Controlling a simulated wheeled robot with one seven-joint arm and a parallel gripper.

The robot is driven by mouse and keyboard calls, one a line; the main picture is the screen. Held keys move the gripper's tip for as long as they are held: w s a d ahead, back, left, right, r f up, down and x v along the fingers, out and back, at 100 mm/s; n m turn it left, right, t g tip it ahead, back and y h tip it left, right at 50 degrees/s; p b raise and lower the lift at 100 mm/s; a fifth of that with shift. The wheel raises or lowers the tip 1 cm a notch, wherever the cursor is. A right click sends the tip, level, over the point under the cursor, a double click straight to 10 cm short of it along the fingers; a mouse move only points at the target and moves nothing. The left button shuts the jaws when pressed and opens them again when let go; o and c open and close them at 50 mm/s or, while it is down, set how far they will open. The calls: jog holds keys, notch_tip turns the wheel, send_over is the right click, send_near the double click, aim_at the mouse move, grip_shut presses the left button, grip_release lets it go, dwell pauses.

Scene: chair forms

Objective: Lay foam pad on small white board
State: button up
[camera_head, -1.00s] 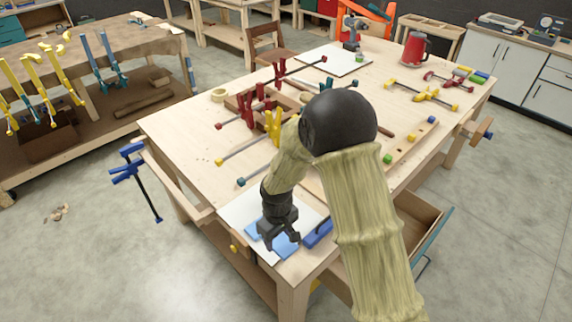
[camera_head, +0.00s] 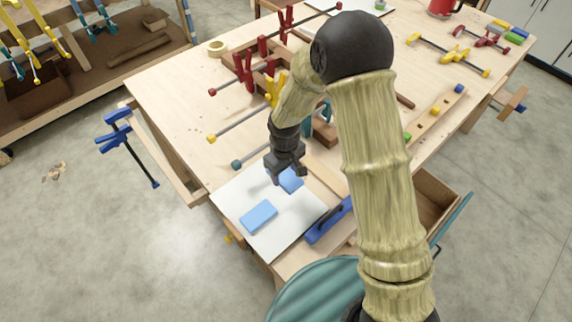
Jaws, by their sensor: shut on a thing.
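My gripper (camera_head: 288,174) is shut on a light blue foam pad (camera_head: 291,182), which is partly hidden by the fingers. It is over the upper part of a white board (camera_head: 285,239) on the near corner of the workbench. I cannot tell whether the held pad touches the board. A second light blue pad (camera_head: 258,216) lies flat on the same board, to the lower left of my gripper. Another white board (camera_head: 373,6) is cut off at the top edge of the picture.
A blue tool (camera_head: 328,221) lies along the board's right edge. Red clamps (camera_head: 246,72) and a yellow clamp (camera_head: 275,90) stand beyond my gripper. A teal round seat (camera_head: 315,291) is in front of the bench.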

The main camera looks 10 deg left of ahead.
aim_at(285, 196)
jog(key=shift+s, duration=0.15)
jog(key=shift+f+b, duration=3.75)
jog(key=shift+f, duration=1.35)
jog(key=shift+f, duration=0.1)
jog(key=shift+f, duration=0.15)
jog(key=o, duration=1)
jog(key=shift+o, duration=0.2)
notch_tip(285, 196, up, 18)
jog(key=shift+f+b, duration=0.25)
jog(key=shift+b, duration=0.9)
